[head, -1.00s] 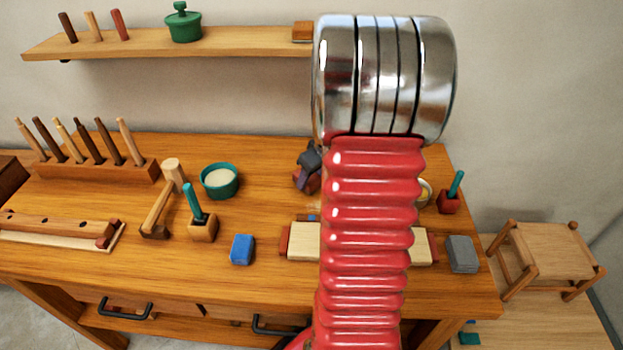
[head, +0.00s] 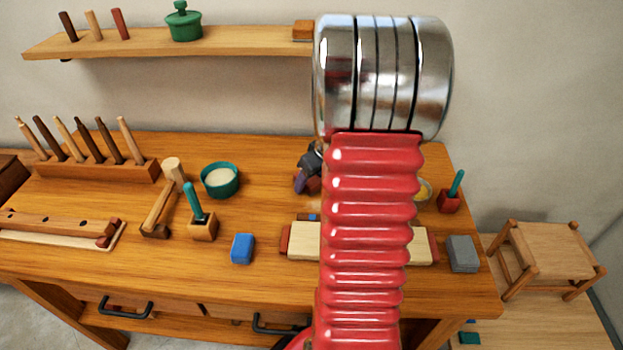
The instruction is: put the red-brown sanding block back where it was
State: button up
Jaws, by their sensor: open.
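A small red-brown block (head: 314,186), which looks like the sanding block, shows on the bench just left of my red ribbed arm. My arm hides its right part. A dark grey and purple piece (head: 306,167), which seems to be part of my gripper, shows right beside and above the block. My gripper is open, but most of it is behind my arm. I cannot tell whether it touches the block. A blue block (head: 242,249) lies near the front edge of the bench, and a grey block (head: 462,254) lies at the right end.
A pale board (head: 304,241) with red-brown ends lies partly behind my arm. A teal bowl (head: 220,180), a mallet (head: 158,208) and a holder with a teal handle (head: 202,227) stand to the left. The wooden shelf (head: 240,45) hangs above. Bare bench lies around the blue block.

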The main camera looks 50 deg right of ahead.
jog(key=v, duration=1.2)
dwell(0.6)
jog(key=s+a+r+n, duration=0.1)
jog(key=a+r, duration=0.3)
jog(key=a, duration=1)
jog(key=a+r, duration=0.3)
jog(key=a, duration=1.1)
jog(key=s+a+t, duration=0.1)
jog(key=s+a, duration=0.5)
jog(key=a, duration=0.1)
jog(key=shift+a+r, duration=0.25)
jog(key=shift+a, duration=0.05)
jog(key=shift+s, duration=0.2)
